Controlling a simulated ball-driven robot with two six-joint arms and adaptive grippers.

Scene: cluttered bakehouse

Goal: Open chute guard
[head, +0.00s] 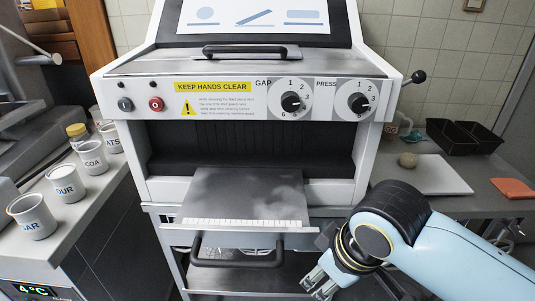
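A white dough machine (219,92) stands in the middle of the head view. Its sloped metal top panel (155,65) carries a black bar handle (258,50) and lies flat above the control face; I take this panel as the chute guard, though no label names it. My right gripper (318,284) is low in front of the machine, right of the lower black handle (237,262) and well below the top handle. It is apart from the top panel. Its fingertips are small and partly hidden by its own wrist, so its opening is unclear. My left gripper is out of view.
A grey feed plate (245,190) with a scale strip juts from the machine. Labelled tubs (66,184) line the left counter. A black-knobbed lever (417,77) sticks out right.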

